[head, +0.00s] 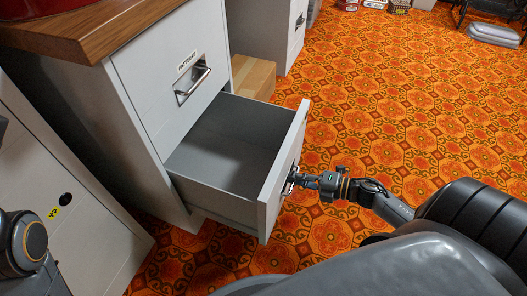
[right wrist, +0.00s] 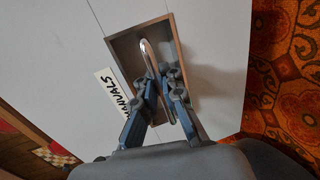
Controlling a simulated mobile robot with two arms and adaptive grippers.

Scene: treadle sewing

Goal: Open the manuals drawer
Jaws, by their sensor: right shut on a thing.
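The manuals drawer (head: 225,150) is a grey metal drawer pulled well out of the cabinet in the head view. Its inside looks empty. Its white front (right wrist: 75,60) carries a MANUALS label (right wrist: 117,91) in the right wrist view. The metal handle (right wrist: 147,55) sits in a recessed frame on that front. My right gripper (right wrist: 158,75) is shut on the handle. In the head view the right gripper (head: 297,181) is at the outer side of the drawer front. My left gripper is not in view; only part of my left arm shows at lower left.
An upper drawer labelled PATTERNS (head: 187,62) is closed above. A cardboard box (head: 252,77) stands behind the open drawer. A second white cabinet (head: 268,30) stands farther back. The orange patterned carpet (head: 400,90) is clear to the right.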

